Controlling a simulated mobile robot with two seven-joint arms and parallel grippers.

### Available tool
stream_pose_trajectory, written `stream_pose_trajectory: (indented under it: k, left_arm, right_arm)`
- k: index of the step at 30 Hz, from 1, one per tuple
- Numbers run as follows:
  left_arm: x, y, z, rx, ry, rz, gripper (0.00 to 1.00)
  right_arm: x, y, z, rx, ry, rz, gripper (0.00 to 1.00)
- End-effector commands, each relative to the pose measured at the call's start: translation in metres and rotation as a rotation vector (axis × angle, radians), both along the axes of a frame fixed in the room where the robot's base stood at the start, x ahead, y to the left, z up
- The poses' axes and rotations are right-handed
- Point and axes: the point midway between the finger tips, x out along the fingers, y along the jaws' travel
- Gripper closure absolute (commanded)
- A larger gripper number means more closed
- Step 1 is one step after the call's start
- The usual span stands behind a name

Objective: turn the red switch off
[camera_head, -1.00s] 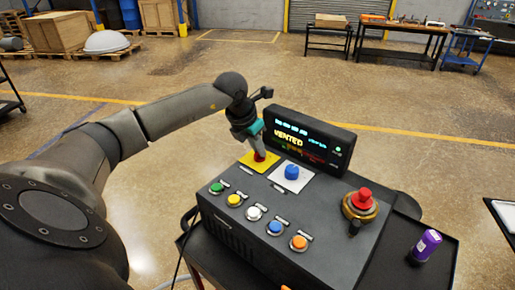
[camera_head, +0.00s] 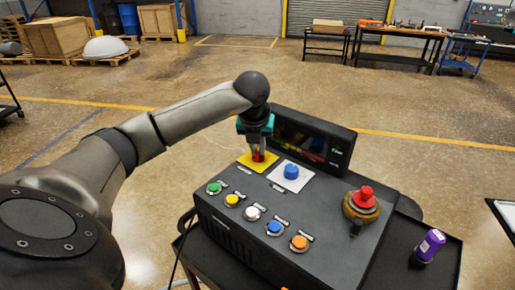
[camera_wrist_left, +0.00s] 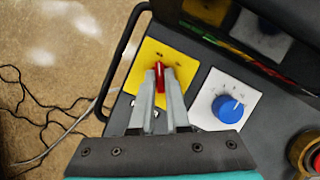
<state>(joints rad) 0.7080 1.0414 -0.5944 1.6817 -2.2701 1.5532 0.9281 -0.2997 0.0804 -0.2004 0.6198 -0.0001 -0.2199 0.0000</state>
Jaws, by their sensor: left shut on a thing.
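The red switch (camera_head: 258,156) sits on a yellow plate (camera_head: 243,163) at the back left of the dark control box. It also shows in the left wrist view as a narrow red handle (camera_wrist_left: 159,76) on the yellow plate (camera_wrist_left: 148,50). My left gripper (camera_head: 258,150) comes down from above and is shut on the red switch, with one finger on each side of it. The fingers hide part of the switch and its markings. My right gripper is not in view.
A blue knob (camera_head: 291,171) on a white plate is right beside the yellow plate. Several coloured buttons (camera_head: 252,213) line the front. A red emergency button (camera_head: 364,196) stands at the right.

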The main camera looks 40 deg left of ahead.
Motion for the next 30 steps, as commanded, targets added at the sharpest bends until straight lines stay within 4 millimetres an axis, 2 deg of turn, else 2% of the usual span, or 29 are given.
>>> stream_pose_trajectory:
  k: [12,13,20,30]
  left_arm:
    - [0.0003,0.0007,0.0011,0.000,-0.002,0.010,1.00]
    - [0.0003,0.0007,0.0011,0.000,-0.001,0.010,0.83]
    - [0.0002,0.0005,0.0006,0.000,-0.001,0.009,0.57]
    - [-0.0006,-0.0006,0.0039,0.000,-0.002,0.006,0.56]
  right_arm:
    - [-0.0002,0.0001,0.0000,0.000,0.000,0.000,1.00]
    - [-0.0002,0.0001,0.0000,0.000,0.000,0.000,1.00]
    - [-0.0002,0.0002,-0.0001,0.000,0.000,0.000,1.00]
    - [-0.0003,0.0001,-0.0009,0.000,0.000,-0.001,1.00]
